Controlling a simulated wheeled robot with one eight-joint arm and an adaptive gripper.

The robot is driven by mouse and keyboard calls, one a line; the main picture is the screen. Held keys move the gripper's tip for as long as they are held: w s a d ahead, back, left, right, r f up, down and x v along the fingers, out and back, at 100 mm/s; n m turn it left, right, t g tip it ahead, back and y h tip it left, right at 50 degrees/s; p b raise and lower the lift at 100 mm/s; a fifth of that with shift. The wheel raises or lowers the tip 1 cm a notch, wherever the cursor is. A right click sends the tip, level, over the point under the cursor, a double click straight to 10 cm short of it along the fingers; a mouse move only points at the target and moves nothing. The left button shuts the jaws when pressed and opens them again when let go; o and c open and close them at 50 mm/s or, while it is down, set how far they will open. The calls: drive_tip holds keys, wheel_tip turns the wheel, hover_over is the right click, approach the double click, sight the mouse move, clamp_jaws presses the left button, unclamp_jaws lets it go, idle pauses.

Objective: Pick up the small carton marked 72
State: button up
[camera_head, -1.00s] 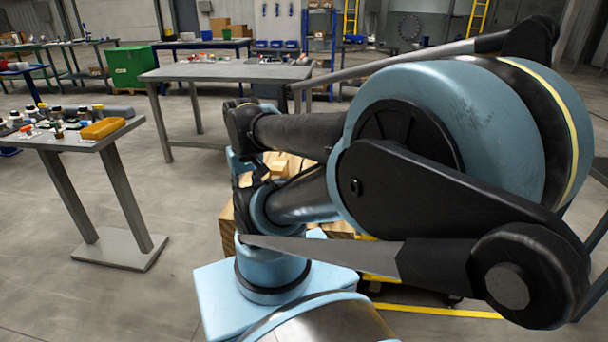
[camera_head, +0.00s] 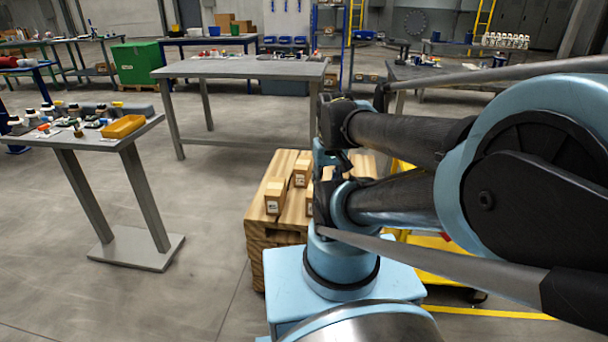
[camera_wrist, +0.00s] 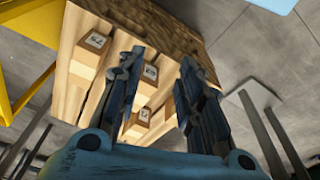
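Several small brown cartons stand on a wooden pallet (camera_head: 258,232). In the wrist view one carton (camera_wrist: 88,57) is left of my fingers, another (camera_wrist: 149,78) shows between them, and a third (camera_wrist: 138,122) is lower down. Each has a white label with a number, but I cannot read surely which is 72. In the head view one carton (camera_head: 275,195) is at the pallet's left and another (camera_head: 302,173) behind it; my arm hides part of the pallet. My gripper (camera_wrist: 162,65) is open, with no carton held; its two dark fingers are spread above the pallet.
A larger grey table (camera_head: 235,68) is behind the pallet. A yellow frame (camera_head: 455,280) is right of the pallet. The floor between small table and pallet is clear.

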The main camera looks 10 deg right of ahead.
drive_tip(key=o, duration=0.4)
drive_tip(key=shift+s+r, duration=0.2)
drive_tip(key=shift+s, duration=0.1)
drive_tip(key=o, duration=0.4)
drive_tip(key=shift+r, duration=0.35)
drive_tip(key=shift+o, duration=0.2)
drive_tip(key=w+r+m, duration=0.1)
drive_tip(key=w+r, duration=0.4)
drive_tip(key=w, duration=0.4)
drive_tip(key=m+g, duration=0.2)
drive_tip(key=m, duration=0.1)
hover_over(303, 162)
wheel_tip(303, 162, down, 9)
drive_tip(key=f, duration=1.1)
drive_tip(key=shift+w+a+f, duration=0.1)
drive_tip(key=shift+w+f, duration=0.05)
drive_tip(key=shift+w, duration=0.1)
drive_tip(key=shift+s+f, duration=0.15)
drive_tip(key=shift+f, duration=1.35)
drive_tip(key=shift+s+f, duration=0.1)
drive_tip(key=shift+f, duration=1.4)
